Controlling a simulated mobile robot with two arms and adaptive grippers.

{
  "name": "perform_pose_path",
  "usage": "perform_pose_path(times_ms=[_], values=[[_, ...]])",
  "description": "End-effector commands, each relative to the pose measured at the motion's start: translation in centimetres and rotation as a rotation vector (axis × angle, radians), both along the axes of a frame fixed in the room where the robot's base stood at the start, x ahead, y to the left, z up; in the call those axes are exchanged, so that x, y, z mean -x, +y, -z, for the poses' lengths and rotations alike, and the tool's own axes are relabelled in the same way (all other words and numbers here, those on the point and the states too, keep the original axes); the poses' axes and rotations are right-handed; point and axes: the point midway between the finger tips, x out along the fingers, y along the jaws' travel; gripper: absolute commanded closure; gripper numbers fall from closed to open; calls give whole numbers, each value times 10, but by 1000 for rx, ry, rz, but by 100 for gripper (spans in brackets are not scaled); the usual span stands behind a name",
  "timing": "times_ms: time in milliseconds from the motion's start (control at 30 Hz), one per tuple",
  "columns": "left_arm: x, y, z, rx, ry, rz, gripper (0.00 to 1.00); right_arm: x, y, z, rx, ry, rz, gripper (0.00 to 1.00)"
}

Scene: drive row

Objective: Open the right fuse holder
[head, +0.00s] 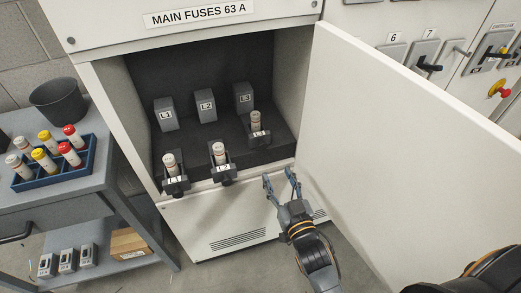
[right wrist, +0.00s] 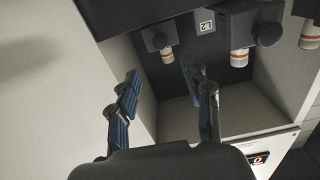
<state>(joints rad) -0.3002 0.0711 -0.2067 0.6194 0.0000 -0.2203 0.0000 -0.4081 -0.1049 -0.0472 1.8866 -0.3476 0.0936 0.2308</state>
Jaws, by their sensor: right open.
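The right fuse holder (head: 259,133) stands in the cabinet's lower bay with a pale fuse (head: 256,119) upright in it. It sits farther back than the left holder (head: 175,183) and the middle holder (head: 223,173), which are at the bay's front edge, each with a fuse. My right gripper (head: 280,176) is open and empty, in front of the bay, below and slightly right of the right holder, not touching it. In the right wrist view, its fingers (right wrist: 162,85) are spread, with holders and fuses beyond them. My left gripper is not in view.
The open white cabinet door (head: 400,150) stands close to the right of my right gripper. Grey blocks (head: 206,106) stand at the bay's back. At left, a bench (head: 95,182) carries a blue fuse tray (head: 60,178) and a dark bin (head: 58,101).

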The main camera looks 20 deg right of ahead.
Motion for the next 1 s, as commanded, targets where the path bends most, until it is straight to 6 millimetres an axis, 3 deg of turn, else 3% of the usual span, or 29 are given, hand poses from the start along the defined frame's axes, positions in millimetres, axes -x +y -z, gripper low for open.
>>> perform_pose_path(times_ms=[300,500,933,1000], values=[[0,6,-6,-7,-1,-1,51,-70,2,-1,0,-1,0,51],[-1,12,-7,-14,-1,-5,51,-96,4,0,-1,1,0,51],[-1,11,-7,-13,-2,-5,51,-105,4,1,-1,2,0,51],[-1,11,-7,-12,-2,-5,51,-105,4,1,-1,2,0,65]])
